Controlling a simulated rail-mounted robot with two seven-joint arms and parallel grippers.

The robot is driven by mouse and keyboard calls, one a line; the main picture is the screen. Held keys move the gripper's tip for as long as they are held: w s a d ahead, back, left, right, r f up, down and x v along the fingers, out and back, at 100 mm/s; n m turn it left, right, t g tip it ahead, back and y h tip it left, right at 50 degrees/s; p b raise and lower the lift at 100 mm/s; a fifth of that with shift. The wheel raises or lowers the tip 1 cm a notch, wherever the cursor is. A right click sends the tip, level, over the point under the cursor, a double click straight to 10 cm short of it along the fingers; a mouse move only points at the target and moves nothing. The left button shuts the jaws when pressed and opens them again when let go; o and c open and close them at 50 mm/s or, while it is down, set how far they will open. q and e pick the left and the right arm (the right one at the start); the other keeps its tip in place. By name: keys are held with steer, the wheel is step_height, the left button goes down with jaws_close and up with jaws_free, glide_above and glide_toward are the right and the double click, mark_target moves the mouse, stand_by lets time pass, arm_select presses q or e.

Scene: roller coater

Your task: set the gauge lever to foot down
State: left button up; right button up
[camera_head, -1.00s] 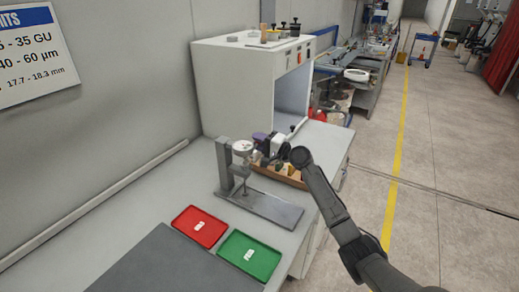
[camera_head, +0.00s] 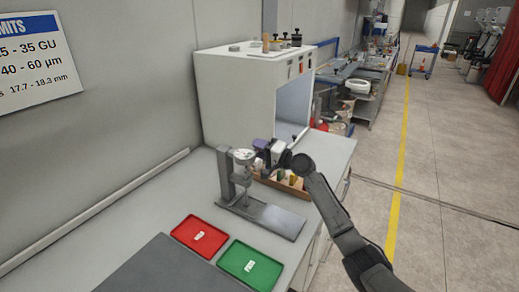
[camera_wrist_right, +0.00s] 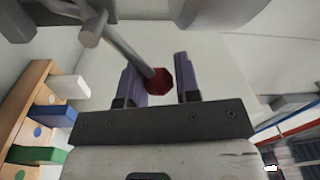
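The thickness gauge (camera_head: 227,176) stands upright on its grey base plate (camera_head: 272,216) on the bench, with a round dial (camera_head: 243,156). Its lever shows in the right wrist view as a grey rod (camera_wrist_right: 128,50) ending in a red knob (camera_wrist_right: 160,82). My right gripper (camera_head: 262,147) is beside the dial in the head view. In the right wrist view its two purple fingers (camera_wrist_right: 161,80) stand apart with the red knob between them. A gap shows between the knob and the right-hand finger; contact with the other finger is unclear. My left gripper is not in view.
A wooden rack (camera_wrist_right: 22,110) with coloured pieces is close by at the left of the wrist view. A red tray (camera_head: 199,236) and a green tray (camera_head: 250,266) lie in front of the gauge. A white cabinet (camera_head: 235,95) stands behind.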

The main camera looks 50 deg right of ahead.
steer(key=o, duration=0.4)
steer(key=shift+s, duration=0.1)
steer(key=shift+s+d+f+p, duration=0.1)
steer(key=shift+s+d+f, duration=0.05)
steer(key=shift+s, duration=2.1)
steer(key=shift+s+d+f+p, duration=0.15)
steer(key=shift+s, duration=2.15)
steer(key=shift+s+d+f+p, duration=0.1)
steer(key=shift+s+d+f, duration=0.05)
steer(key=shift+s, duration=2.1)
